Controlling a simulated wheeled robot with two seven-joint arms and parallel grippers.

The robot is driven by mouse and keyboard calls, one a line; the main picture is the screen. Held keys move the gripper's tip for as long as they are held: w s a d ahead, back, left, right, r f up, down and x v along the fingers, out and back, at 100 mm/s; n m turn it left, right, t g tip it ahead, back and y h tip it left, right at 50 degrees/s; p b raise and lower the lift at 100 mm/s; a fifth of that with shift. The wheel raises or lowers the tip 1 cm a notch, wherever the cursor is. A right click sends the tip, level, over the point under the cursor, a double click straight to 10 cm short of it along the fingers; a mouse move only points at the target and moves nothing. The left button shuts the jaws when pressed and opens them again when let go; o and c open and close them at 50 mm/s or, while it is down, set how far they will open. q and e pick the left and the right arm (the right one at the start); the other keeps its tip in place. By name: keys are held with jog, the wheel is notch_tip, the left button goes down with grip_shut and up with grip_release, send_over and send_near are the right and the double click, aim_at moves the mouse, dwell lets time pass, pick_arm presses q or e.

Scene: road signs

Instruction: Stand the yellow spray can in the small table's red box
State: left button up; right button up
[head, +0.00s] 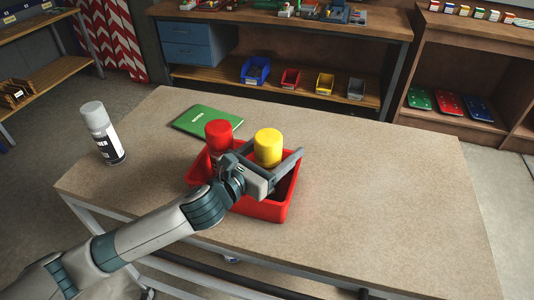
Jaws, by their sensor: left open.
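The yellow spray can (268,147) shows mainly as its yellow cap. It looks upright in the right part of the red box (267,211) on the small table; its lower body is hidden by my gripper and the box wall. My left gripper (273,151) is open over the box, with one finger on each side of the can. I cannot tell whether the fingers touch it. My right gripper is not in view.
A red-capped can (219,136) stands in the left part of the box, close to my gripper. A white-capped can (102,133) stands at the table's left edge. A green book (207,121) lies behind the box. The table's right half is clear.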

aim_at(259, 160)
pick_arm(q)
jog(key=b+v, duration=0.1)
jog(key=v, duration=0.6)
jog(key=r+b+v, duration=0.1)
jog(key=v, duration=0.2)
jog(key=shift+s+a+b, duration=0.25)
jog(key=shift+a+b, duration=0.05)
jog(key=shift+b, duration=0.05)
jog(key=shift+s+a+r, duration=0.15)
jog(key=shift+s+a, duration=0.25)
jog(key=shift+s, duration=0.05)
